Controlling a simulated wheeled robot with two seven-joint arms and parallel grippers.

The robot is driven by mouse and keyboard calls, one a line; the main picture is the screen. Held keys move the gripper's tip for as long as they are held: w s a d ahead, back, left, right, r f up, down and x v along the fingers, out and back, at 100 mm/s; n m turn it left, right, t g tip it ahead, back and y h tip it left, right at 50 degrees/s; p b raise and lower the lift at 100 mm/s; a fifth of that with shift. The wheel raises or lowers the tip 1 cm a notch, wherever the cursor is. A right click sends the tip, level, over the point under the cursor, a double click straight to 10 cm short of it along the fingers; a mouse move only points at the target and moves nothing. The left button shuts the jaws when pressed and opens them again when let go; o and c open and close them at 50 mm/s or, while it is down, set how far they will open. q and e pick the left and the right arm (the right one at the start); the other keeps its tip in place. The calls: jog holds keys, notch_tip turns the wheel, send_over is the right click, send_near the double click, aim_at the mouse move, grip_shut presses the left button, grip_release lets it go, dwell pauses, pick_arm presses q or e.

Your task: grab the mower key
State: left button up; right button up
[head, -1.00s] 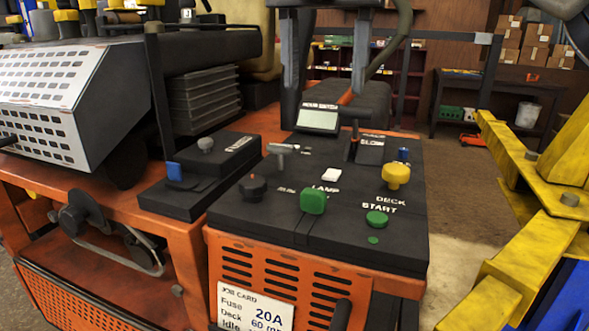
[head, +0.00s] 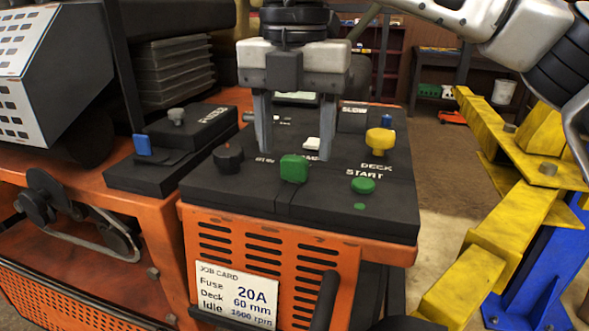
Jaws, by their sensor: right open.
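A green, block-shaped head (head: 294,168) stands up from the black control panel (head: 330,198); I take it to be the mower key, though no readable label names it. My right gripper (head: 294,154) points down over the panel. It is open and empty, its two grey fingers wide apart. The fingertips sit just above and behind the green head in the picture, one to each side. The head is in full view and the fingers do not appear to touch it. A grey handle (head: 248,117) is partly hidden behind the left finger. My left gripper is not in view.
Around the green head are a black knob (head: 228,158), a white switch (head: 312,143), a yellow knob (head: 380,141) and a green start button (head: 362,185). A fuse box with a blue tab (head: 142,145) stands left. A yellow lift arm (head: 480,245) stands right.

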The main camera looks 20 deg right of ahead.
aim_at(295, 176)
jog(key=shift+f, duration=1.45)
jog(key=c, duration=1)
jog(key=shift+c, duration=0.2)
jog(key=shift+r, duration=0.2)
